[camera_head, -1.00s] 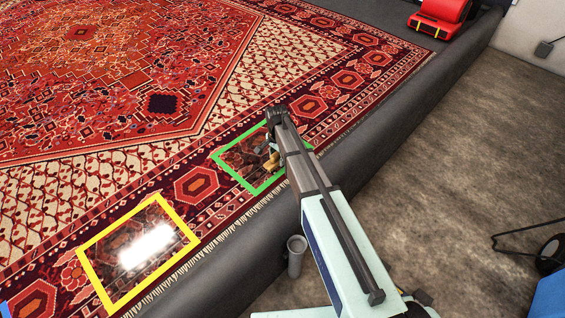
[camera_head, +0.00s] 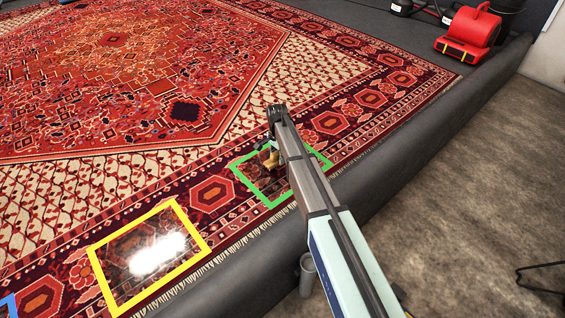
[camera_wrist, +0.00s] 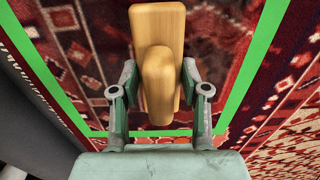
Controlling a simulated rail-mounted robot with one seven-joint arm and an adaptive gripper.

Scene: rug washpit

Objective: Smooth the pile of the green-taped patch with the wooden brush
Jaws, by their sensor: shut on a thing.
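The green-taped patch lies on the rug near its fringed edge, framed by green tape (camera_head: 252,190) in the head view; the tape also shows in the wrist view (camera_wrist: 247,70). My arm covers part of the patch's right side. My gripper (camera_wrist: 158,82) is shut on the handle of the wooden brush (camera_wrist: 158,22), one finger on each side. In the head view the brush (camera_head: 271,160) is small and partly hidden, over the patch inside the tape. The bristles are hidden, so I cannot tell whether they touch the pile.
A yellow-taped patch (camera_head: 105,285) with a bright, shiny spot lies to the left, and a bit of blue tape (camera_head: 10,305) at the far left. A dark raised edge (camera_head: 400,165) borders the rug. A red blower (camera_head: 470,30) stands at the back right.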

